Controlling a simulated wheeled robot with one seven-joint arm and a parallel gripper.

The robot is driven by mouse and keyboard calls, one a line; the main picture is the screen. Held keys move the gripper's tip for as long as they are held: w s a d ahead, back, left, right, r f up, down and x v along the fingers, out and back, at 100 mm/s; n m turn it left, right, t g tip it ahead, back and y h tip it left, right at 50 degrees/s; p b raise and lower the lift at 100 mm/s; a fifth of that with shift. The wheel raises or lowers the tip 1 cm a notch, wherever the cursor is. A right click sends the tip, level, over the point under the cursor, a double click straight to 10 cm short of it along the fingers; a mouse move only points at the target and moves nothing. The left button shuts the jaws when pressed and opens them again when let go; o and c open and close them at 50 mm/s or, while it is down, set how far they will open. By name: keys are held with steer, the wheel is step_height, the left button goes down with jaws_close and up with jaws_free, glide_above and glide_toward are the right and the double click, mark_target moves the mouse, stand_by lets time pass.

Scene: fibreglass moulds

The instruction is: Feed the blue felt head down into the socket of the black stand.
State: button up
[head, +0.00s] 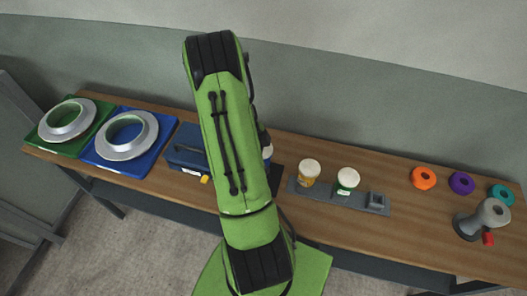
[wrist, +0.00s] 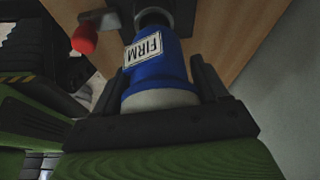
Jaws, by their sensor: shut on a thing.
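The blue felt head (wrist: 158,62) carries a white label reading FIRM and has a pale end (wrist: 158,99) towards my palm. My gripper (wrist: 160,80) is shut on it in the wrist view, a dark finger on each side. Its far end narrows to a grey part (wrist: 152,17) with black around it; whether this sits in the socket or only in front of it I cannot tell. In the head view my arm hides my gripper and most of the blue head (head: 267,152). A black patch (head: 276,178), probably the stand, shows beside the arm.
A red knob (wrist: 84,39) on a grey bar is close beside the blue head. On the bench, a grey rack (head: 330,199) holds yellow and green heads at right; a blue box (head: 186,150) and two ring moulds are left. Coloured rings and a grey tool (head: 468,226) stand far right.

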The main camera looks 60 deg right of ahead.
steer(key=shift+x, duration=0.9)
steer(key=shift+w+a, duration=0.1)
steer(key=shift+w, duration=0.15)
steer(key=shift+f+b, duration=0.6)
steer(key=shift+b, duration=0.25)
steer(key=o, duration=1.3)
steer(key=v, duration=1.5)
steer(key=shift+w+a+r, duration=0.1)
steer(key=shift+r, duration=0.3)
